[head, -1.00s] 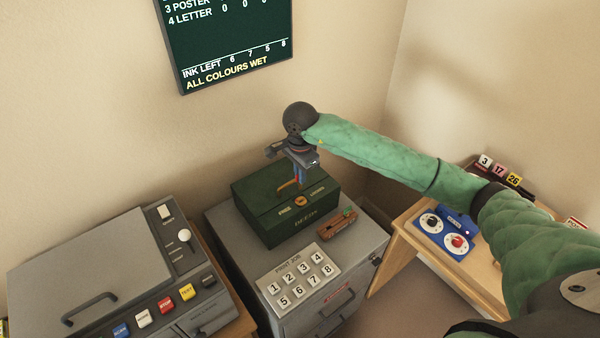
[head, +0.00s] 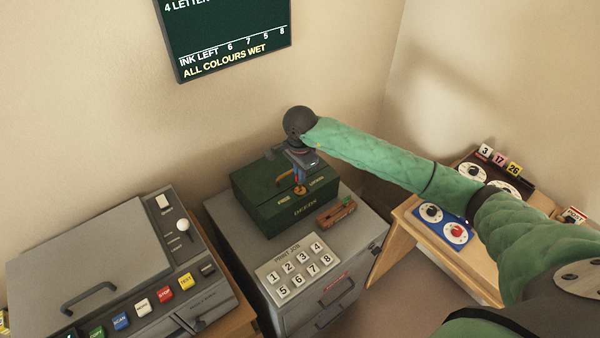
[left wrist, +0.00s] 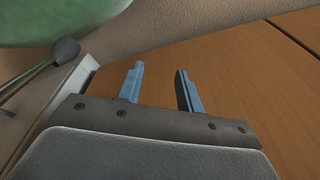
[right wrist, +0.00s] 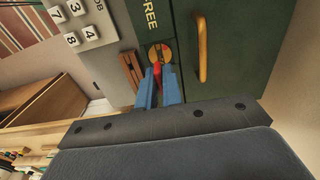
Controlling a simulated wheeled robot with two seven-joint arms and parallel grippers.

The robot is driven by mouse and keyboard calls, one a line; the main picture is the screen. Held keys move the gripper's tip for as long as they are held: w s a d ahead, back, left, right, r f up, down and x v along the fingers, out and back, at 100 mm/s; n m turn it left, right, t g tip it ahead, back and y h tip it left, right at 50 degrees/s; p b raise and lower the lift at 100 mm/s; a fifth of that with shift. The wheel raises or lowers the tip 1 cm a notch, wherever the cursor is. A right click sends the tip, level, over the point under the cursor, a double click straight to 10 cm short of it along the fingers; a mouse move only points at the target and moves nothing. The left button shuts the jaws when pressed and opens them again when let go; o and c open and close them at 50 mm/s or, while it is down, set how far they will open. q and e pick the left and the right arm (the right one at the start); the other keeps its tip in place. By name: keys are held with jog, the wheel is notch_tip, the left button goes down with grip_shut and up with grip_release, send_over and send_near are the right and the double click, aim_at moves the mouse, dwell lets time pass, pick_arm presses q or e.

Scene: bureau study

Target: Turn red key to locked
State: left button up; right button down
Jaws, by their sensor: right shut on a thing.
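The red key (right wrist: 157,72) stands in a round brass lock plate (right wrist: 160,52) on the lid of the dark green deeds box (head: 262,208). The box lid carries the words FREE and LOCKED on either side of the lock. My right gripper (head: 300,188) reaches down over the lock; in the right wrist view its blue fingers (right wrist: 159,84) are shut on the red key. The fingers partly hide the key, and I cannot tell its exact angle. My left gripper (left wrist: 160,85) is open and empty, with its fingers apart in the left wrist view.
The box stands on a grey cabinet (head: 354,238) with a numbered key panel (head: 298,268) and a brown block (head: 337,212) beside it. A brass handle (right wrist: 201,50) rises close to the lock. A grey machine (head: 85,255) stands left; a wooden desk with dials is right.

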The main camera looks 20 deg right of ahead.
jog(key=shift+f, duration=0.1)
jog(key=shift+f+b, duration=0.8)
jog(key=shift+b, duration=0.2)
jog(key=shift+f+b, duration=0.95)
dwell(0.6)
